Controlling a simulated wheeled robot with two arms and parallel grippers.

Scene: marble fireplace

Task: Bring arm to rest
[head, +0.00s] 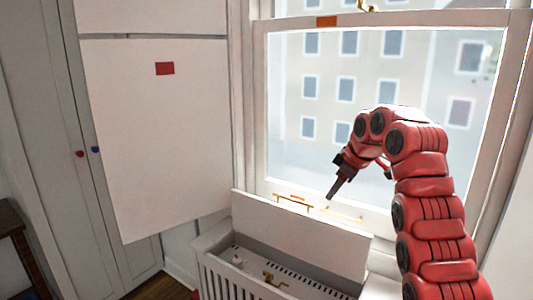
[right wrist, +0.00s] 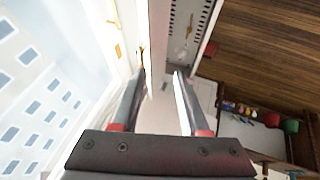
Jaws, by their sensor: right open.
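My right arm rises from the lower right in the head view and bends over in front of the window (head: 300,98). My right gripper (head: 333,193) points down and to the left, in front of the lower window frame and above the raised white lid (head: 270,218) of the slatted box. In the right wrist view, the two dark fingers of the right gripper (right wrist: 160,74) stand apart. Nothing is seen held between them. My left arm and gripper are in neither view.
The white slatted box (head: 207,272) under the window has its top open, with a brass valve (head: 273,281) inside. A white panel (head: 160,130) with a red patch hangs at the left. A dark wooden piece of furniture (head: 15,232) stands at the far left.

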